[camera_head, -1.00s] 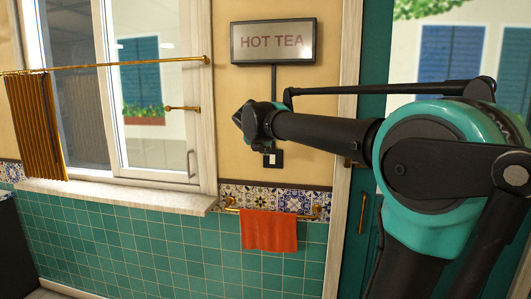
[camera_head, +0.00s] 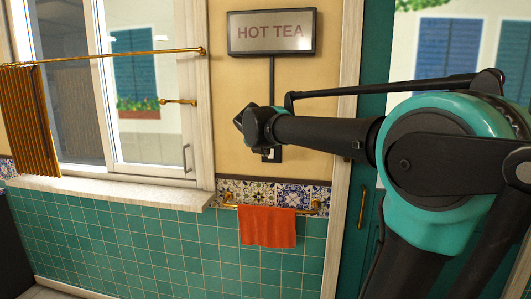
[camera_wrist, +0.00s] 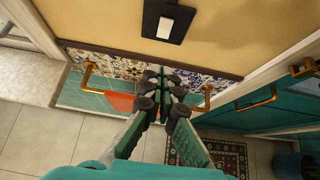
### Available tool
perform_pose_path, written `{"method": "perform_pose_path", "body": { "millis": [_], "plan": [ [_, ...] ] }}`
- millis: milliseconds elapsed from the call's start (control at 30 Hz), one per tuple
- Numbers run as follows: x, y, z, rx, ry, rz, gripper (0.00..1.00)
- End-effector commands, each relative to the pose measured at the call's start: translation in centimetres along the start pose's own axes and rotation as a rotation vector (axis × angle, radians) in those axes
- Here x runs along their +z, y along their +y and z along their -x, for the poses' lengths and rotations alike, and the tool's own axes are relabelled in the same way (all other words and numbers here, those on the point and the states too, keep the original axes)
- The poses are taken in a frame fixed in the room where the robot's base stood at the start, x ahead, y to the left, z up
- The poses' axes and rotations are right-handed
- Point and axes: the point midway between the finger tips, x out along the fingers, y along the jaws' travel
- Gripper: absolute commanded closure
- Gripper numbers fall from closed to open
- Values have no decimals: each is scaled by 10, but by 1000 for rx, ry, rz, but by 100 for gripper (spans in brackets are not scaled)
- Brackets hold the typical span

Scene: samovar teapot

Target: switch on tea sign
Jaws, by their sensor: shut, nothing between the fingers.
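The "HOT TEA" sign (camera_head: 271,32) hangs on the yellow wall with grey, unlit-looking letters. A dark cable runs down from it to a switch (camera_head: 277,154), which my arm partly hides in the head view. In the wrist view the switch is a white rocker on a black plate (camera_wrist: 166,25), at the top of the picture. My gripper (camera_wrist: 168,75) is shut and empty, its fingertips below the switch in the wrist view and apart from it in the picture. In the head view my gripper (camera_head: 242,122) is in front of the wall, under the sign.
An orange towel (camera_head: 267,227) hangs on a brass rail (camera_head: 316,207) below the switch. A window with a stone sill (camera_head: 110,192) and a brass curtain rod (camera_head: 120,56) is at left. A green door (camera_head: 372,215) is at right.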

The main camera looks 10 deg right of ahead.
Motion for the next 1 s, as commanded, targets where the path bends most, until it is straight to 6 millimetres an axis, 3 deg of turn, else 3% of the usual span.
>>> {"method": "perform_pose_path", "body": {
  "millis": [300, 500, 700, 1000],
  "plan": [
    [1, -1, -64, -2, 0, -2, 100],
    [10, -1, -94, -2, 0, -1, 100],
    [18, 0, -108, 0, 0, -1, 100],
    [19, 0, -111, 0, 0, 0, 100]
  ]
}}
